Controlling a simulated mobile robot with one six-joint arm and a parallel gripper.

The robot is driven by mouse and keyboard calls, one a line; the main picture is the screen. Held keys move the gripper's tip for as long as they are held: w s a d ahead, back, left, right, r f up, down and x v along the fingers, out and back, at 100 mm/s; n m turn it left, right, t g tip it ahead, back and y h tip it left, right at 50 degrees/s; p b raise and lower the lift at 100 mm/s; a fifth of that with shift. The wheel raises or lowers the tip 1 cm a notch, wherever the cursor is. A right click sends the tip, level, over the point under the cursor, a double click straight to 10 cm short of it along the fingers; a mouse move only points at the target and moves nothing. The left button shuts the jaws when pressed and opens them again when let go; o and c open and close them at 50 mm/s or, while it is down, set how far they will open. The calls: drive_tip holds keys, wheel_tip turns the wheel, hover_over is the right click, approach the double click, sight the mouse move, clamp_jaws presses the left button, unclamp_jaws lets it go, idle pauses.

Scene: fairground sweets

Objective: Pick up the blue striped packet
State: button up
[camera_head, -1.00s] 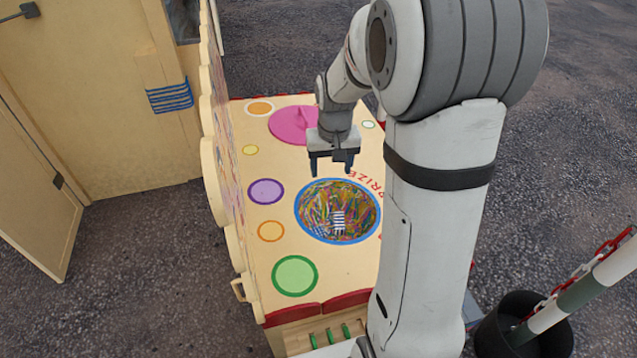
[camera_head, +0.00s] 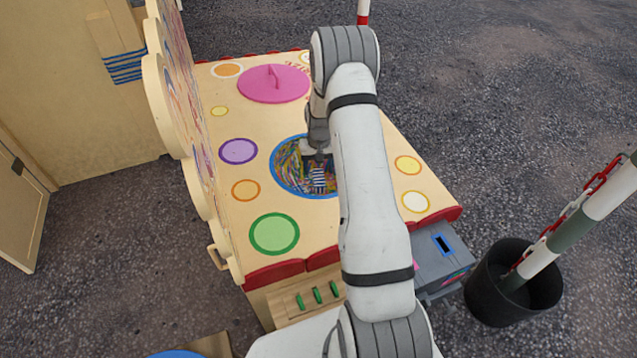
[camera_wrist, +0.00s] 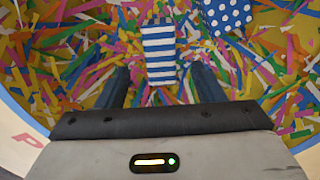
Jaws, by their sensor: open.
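The blue and white striped packet (camera_wrist: 159,54) lies on colourful paper shreds inside the round blue-rimmed opening of the stall top. In the head view the packet (camera_head: 318,179) shows just in front of my gripper (camera_head: 318,160), partly hidden by the arm. In the wrist view my gripper (camera_wrist: 160,86) is open, with one dark finger on each side of the packet's lower end. The fingers look apart from the packet, and nothing is held. How deep the fingertips reach beside it I cannot tell.
A blue packet with white dots (camera_wrist: 226,14) lies just right of the striped one. The opening's blue rim (camera_head: 277,178) surrounds the shreds (camera_wrist: 60,60). A pink lid (camera_head: 262,84) lies behind on the stall top. A black bucket (camera_head: 500,298) with a striped pole stands at right.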

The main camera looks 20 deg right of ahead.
sight(319, 177)
wheel_tip(319, 177, down, 5)
drive_tip(key=shift+s+a+b, duration=0.1)
drive_tip(key=shift+b, duration=0.45)
drive_tip(key=c, duration=1.1)
drive_tip(key=shift+r, duration=0.1)
